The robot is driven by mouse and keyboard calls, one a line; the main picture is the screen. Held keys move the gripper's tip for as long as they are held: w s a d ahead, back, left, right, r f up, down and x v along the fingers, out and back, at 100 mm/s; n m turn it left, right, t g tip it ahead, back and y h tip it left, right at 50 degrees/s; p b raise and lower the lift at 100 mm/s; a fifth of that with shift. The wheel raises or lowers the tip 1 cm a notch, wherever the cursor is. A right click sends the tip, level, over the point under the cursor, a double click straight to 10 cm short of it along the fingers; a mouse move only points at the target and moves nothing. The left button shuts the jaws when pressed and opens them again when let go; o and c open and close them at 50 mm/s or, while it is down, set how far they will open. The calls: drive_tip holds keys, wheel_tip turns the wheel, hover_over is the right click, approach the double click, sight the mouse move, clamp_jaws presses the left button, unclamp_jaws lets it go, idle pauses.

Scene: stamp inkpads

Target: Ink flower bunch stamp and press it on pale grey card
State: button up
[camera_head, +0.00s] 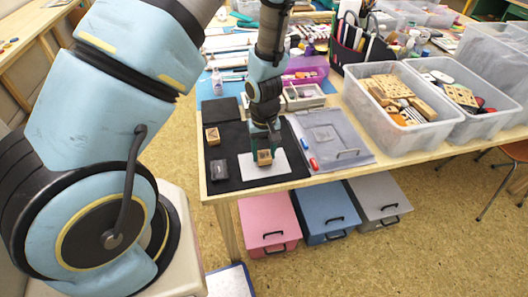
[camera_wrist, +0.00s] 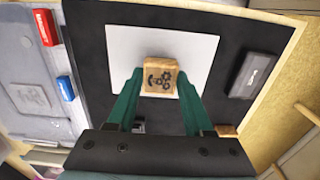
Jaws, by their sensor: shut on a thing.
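My gripper (camera_wrist: 158,82) has teal fingers closed on opposite sides of a wooden block stamp (camera_wrist: 160,76). The block's top face shows a dark flower bunch picture. The pale grey card (camera_wrist: 125,42) lies flat on the black mat, and the stamp is over it. In the head view the stamp (camera_head: 264,158) stands upright over the back middle of the card (camera_head: 270,174). I cannot tell whether it touches the card. Its underside is hidden. A dark, closed inkpad case (camera_head: 219,170) lies left of the card, and it shows right of the card in the wrist view (camera_wrist: 253,75).
Another wooden stamp (camera_head: 212,136) sits on the black mat (camera_head: 235,150) at the left. A grey folder (camera_head: 345,132) with red and blue sticks lies to the right. Clear bins (camera_head: 398,145) stand farther right. The table's front edge is close to the card.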

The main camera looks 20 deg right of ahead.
drive_tip(key=shift+f+b, duration=0.5)
drive_tip(key=shift+f, duration=0.05)
idle(1.4)
drive_tip(key=shift+r, duration=0.2)
drive_tip(key=shift+r+p, duration=0.45)
drive_tip(key=shift+p, duration=0.1)
wheel_tip(320, 180, up, 6)
drive_tip(key=p, duration=0.5)
drive_tip(key=shift+f, duration=0.2)
drive_tip(key=shift+a+f, duration=0.1)
idle(0.6)
